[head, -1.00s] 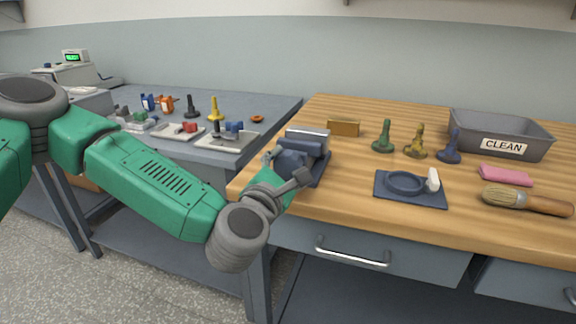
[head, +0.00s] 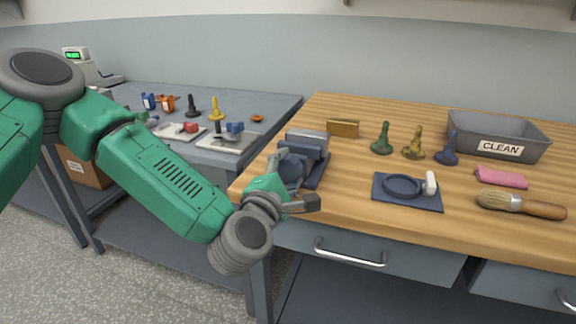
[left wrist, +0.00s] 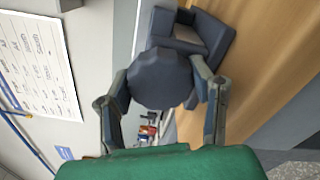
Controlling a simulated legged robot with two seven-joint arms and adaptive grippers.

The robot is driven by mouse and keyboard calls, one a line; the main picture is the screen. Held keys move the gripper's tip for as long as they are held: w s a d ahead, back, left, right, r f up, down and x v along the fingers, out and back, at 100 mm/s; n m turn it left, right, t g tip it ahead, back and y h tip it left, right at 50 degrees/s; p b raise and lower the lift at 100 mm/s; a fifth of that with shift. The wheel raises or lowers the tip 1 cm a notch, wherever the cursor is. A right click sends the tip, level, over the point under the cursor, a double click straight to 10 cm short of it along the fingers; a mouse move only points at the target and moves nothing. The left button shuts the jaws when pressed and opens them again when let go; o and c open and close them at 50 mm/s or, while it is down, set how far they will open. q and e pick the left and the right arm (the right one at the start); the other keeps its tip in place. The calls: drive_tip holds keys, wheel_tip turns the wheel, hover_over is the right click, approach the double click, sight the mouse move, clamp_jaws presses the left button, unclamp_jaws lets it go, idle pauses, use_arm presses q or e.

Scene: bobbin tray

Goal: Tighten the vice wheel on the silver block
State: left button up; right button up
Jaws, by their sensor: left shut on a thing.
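The vice (head: 318,168) stands on the left end of the wooden bench, with the silver block (head: 306,139) between its jaws. Its dark blue-grey wheel (head: 291,172) faces the bench's left edge and is partly hidden by my left gripper (head: 284,174). In the left wrist view the faceted wheel (left wrist: 160,79) fills the middle, and the two fingers of my left gripper (left wrist: 161,76) are closed on its opposite sides. The vice body (left wrist: 208,35) shows behind it. Whether the jaws press on the block is too small to tell. My right gripper is out of view.
A dark plate with a ring (head: 407,203) lies right of the vice. Several chess-like pieces, a brass block (head: 343,128), a CLEAN bin (head: 540,150), a pink cloth (head: 501,178) and a brush (head: 522,205) stand or lie further off. A grey table (head: 270,112) adjoins the left.

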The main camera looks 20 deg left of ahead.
use_arm(q)
drive_tip(key=shift+f+m, duration=0.15)
drive_tip(key=shift+m, duration=0.25)
drive_tip(key=o, duration=1.2)
drive_tip(key=shift+d, duration=0.1)
drive_tip(key=shift+c, duration=0.2)
drive_tip(key=shift+d, duration=0.1)
drive_tip(key=shift+s, duration=0.15)
drive_tip(key=s, duration=1.1)
drive_tip(key=shift+s+a, duration=0.25)
drive_tip(key=shift+s, duration=0.1)
